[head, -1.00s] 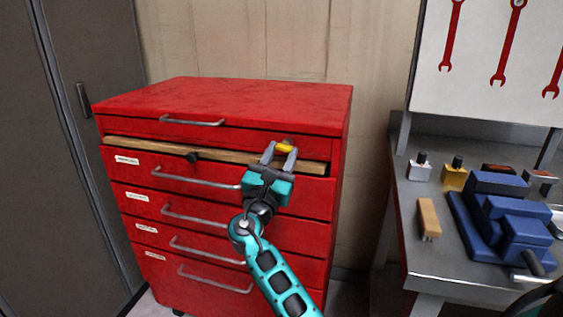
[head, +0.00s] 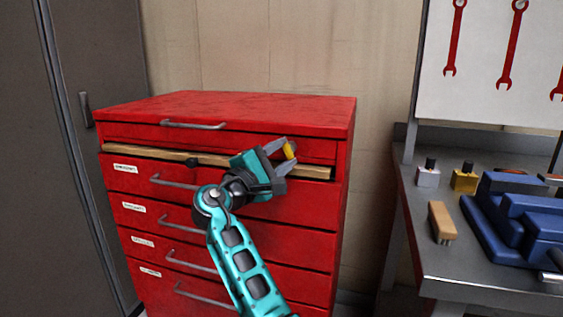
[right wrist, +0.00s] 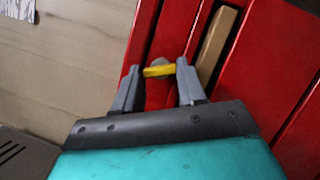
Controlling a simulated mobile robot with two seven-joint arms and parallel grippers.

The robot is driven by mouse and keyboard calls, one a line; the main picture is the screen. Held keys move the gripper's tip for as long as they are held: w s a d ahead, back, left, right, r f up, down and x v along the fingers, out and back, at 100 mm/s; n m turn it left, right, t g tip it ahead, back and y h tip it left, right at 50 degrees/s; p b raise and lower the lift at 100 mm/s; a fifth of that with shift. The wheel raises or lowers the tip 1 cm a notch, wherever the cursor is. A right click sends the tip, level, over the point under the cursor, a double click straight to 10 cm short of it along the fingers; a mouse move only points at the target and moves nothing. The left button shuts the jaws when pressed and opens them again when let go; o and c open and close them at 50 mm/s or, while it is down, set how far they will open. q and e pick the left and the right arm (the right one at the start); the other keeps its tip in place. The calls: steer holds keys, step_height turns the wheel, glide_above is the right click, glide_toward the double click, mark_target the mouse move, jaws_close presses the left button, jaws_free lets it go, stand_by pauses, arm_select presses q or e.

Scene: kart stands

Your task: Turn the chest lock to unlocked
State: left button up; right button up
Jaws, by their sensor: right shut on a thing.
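The red tool chest (head: 225,105) stands against the wall in the head view, its upper drawer slightly open with a wooden-looking edge (head: 220,160) showing. The yellow lock handle (head: 290,151) is near the chest's upper right front. My right gripper (head: 284,150) is shut on it, one finger on each side. The right wrist view shows the yellow handle (right wrist: 159,71) spanning between the fingertips, with a round grey part behind it. I cannot read the lock's state. My left gripper is not in view.
A grey workbench (head: 470,262) stands at the right with a blue vise (head: 520,220), a wooden-backed brush (head: 441,222) and small bottles. A grey cabinet (head: 70,160) is at the left. Several drawer handles stick out from the chest front.

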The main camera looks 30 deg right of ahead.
steer(key=m, duration=0.2)
steer(key=shift+r+m+g+y, duration=0.15)
steer(key=shift+m+g+y, duration=0.15)
steer(key=shift+m+y, duration=0.1)
steer(key=shift+r+m+g+y, duration=0.1)
steer(key=shift+m+g+y, duration=0.2)
steer(key=shift+m, duration=1)
steer(key=o, duration=1.1)
steer(key=shift+c, duration=0.2)
steer(key=p+v, duration=0.2)
steer(key=v, duration=1.1)
steer(key=shift+r, duration=0.15)
